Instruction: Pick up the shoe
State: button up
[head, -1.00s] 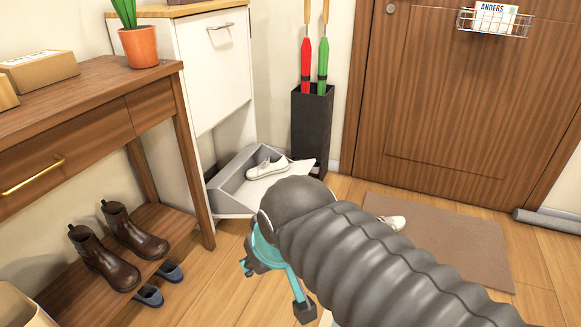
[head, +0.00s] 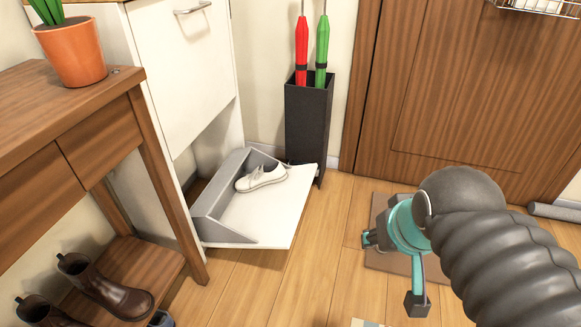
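A white shoe (head: 262,177) lies in the open tilt-out compartment (head: 262,215) of the white shoe cabinet, at the left of centre in the head view. My gripper (head: 392,272) is over the brown doormat (head: 385,262), to the right of that compartment and apart from it. Its two teal fingers with dark tips are spread wide, with nothing seen between them. The second white shoe, seen on the mat earlier, does not show now; my gripper and arm cover much of the mat.
A black umbrella stand (head: 308,125) with a red and a green umbrella stands behind the compartment. A wooden console table (head: 60,115) with brown boots (head: 105,285) on its lower shelf is at left. Wood floor is clear between compartment and mat. A wooden door (head: 470,90) stands behind.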

aim_at(263, 176)
jog(key=i, duration=0.65)
jog(key=u, duration=0.5)
jog(key=i, duration=0.5)
jog(key=u, duration=0.45)
